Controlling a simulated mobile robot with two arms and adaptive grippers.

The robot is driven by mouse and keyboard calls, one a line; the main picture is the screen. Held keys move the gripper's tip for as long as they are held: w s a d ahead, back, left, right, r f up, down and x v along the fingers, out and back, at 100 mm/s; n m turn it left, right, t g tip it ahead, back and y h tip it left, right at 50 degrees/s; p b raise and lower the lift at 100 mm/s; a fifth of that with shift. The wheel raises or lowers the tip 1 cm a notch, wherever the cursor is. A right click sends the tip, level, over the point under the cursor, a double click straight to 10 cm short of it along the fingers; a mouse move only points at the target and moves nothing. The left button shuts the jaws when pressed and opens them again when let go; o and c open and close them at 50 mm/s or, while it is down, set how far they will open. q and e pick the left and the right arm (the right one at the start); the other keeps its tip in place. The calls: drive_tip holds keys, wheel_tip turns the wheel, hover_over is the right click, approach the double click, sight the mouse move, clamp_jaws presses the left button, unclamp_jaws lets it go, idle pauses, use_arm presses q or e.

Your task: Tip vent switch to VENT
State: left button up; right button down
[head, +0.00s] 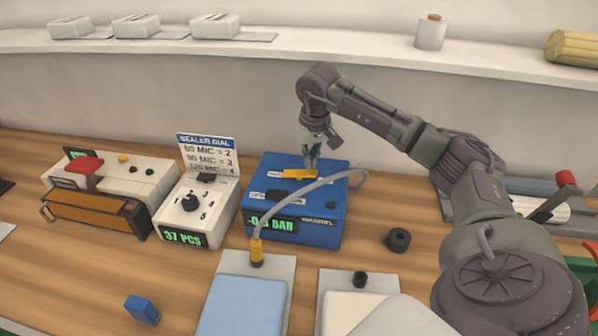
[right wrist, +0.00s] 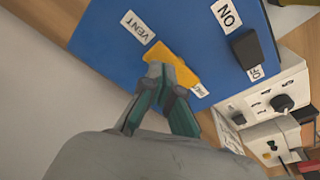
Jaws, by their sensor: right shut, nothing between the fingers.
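The blue vacuum box (head: 331,227) stands on the bench in the middle of the head view, with a green BAR readout on its front. The yellow vent switch (head: 297,174) is on its top. In the right wrist view the yellow switch (right wrist: 182,69) lies between a VENT label (right wrist: 138,27) and a partly hidden label (right wrist: 199,91). I cannot tell which way it is tipped. My right gripper (head: 310,166) is shut and empty, pointing down, its tips (right wrist: 161,74) at the switch's VENT-side part. Contact is unclear. My left gripper is not in view.
A black rocker switch (right wrist: 247,48) sits beside the ON label on the box. A grey hose (head: 305,191) arches over the box to a yellow fitting (head: 256,250). The sealer dial unit (head: 195,205) stands close on the left. A black ring (head: 398,240) lies to the right.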

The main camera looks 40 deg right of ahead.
sight(310, 173)
drive_tip(key=shift+f+b, duration=0.8)
drive_tip(key=shift+f, duration=0.45)
idle(1.0)
drive_tip(key=shift+r, duration=0.1)
drive_tip(key=shift+r+p, duration=2.9)
drive_tip(key=shift+r, duration=0.6)
drive_tip(key=shift+f, duration=0.15)
